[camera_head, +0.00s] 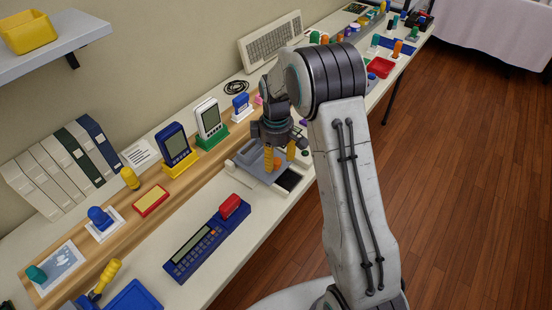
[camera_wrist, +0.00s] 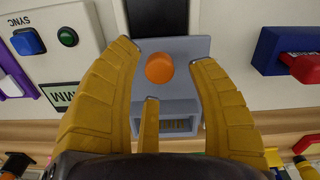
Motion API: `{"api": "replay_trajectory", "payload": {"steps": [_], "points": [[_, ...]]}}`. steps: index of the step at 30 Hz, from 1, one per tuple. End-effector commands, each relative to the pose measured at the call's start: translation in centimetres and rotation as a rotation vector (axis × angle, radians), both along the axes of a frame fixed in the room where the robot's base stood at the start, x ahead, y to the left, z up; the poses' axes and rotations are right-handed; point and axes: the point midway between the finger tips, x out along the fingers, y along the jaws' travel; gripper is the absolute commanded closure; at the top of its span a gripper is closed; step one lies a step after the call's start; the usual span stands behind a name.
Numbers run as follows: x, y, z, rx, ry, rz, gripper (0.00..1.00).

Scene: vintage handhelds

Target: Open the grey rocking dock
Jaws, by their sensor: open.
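The grey dock (camera_head: 250,178) lies on the table below my gripper (camera_head: 280,158). It also shows in the wrist view as a grey-blue plate (camera_wrist: 197,47) with an orange round knob (camera_wrist: 159,68) and a recessed part with a ribbed strip (camera_wrist: 178,125). A black panel (camera_wrist: 157,15) lies beyond the plate. My gripper (camera_wrist: 165,65) points down with its yellow fingers spread. The knob sits between the two outer fingertips, with space on both sides. The third finger is nearer the camera. In the head view, fingers partly hide the knob and dock.
A blue keypad device (camera_head: 205,240) with a red knob (camera_head: 233,205) lies in front on the left. A white panel with a blue button (camera_wrist: 28,42) is close on the wrist view's left.

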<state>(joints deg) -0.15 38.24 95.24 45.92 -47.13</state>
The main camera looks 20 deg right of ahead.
Motion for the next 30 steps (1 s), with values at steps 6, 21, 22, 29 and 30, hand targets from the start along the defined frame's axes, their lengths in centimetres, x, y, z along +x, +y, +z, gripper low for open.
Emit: {"api": "replay_trajectory", "payload": {"steps": [6, 21, 22, 29, 30], "points": [[-0.02, -0.02, -1.32, 0.0, 0.001, -0.001, 0.47], [0.0, -0.01, -1.45, 0.0, 0.0, -0.001, 0.59], [0.0, -0.01, -1.45, 0.0, 0.0, -0.001, 0.61], [0.01, -0.01, -1.43, 0.0, 0.0, -0.001, 0.82], [0.01, -0.01, -1.43, 0.0, 0.0, -0.001, 0.85]]}}
